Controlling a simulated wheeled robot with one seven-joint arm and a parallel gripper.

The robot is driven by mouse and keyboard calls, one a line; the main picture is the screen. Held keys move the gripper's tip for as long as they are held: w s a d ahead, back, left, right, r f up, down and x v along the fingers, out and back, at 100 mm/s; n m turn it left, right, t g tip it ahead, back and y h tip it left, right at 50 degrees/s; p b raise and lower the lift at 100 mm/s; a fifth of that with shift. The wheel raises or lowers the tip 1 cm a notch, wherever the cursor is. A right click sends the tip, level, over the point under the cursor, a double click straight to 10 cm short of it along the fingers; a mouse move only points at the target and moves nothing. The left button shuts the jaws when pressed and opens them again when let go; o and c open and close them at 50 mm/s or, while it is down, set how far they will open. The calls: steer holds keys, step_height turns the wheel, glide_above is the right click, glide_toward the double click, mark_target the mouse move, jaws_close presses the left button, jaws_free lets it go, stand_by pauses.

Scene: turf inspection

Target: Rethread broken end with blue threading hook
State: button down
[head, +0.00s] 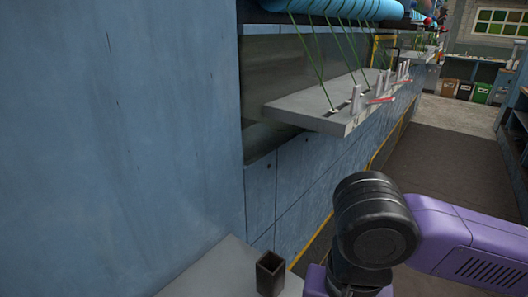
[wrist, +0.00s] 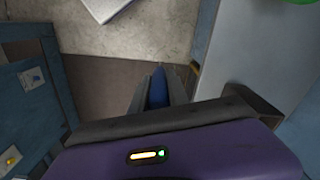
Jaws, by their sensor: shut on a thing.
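My gripper (wrist: 160,78) shows in the wrist view, its two dark fingers shut on a blue piece, the handle of the blue threading hook (wrist: 157,92). The rest of the hook is hidden. In the head view several green threads (head: 312,58) run from a light blue roll (head: 335,7) down to a grey shelf (head: 308,108). Grey upright posts (head: 356,97) and red pieces (head: 380,100) stand along the shelf edge. Which thread end is broken, I cannot tell. My gripper is not visible in the head view.
A blue panel (head: 120,130) fills the left of the head view. A dark, open square holder (head: 270,272) stands on a grey surface (head: 215,272) below. A dark aisle floor (head: 440,150) runs back on the right, with bins (head: 465,90) at the far end.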

steer(key=w+d+f+n, duration=0.1)
steer(key=d+f, duration=0.2)
steer(key=f, duration=0.6)
steer(key=w+d+f+n, duration=0.1)
steer(key=d+f, duration=0.2)
steer(key=f, duration=0.5)
steer(key=w+d+f+n, duration=0.1)
steer(key=w+d+f, duration=0.1)
steer(key=f, duration=0.7)
steer(key=shift+d+f+n, duration=0.3)
steer(key=shift+d+n, duration=0.1)
steer(key=shift+d, duration=0.25)
steer(key=shift+w, duration=0.1)
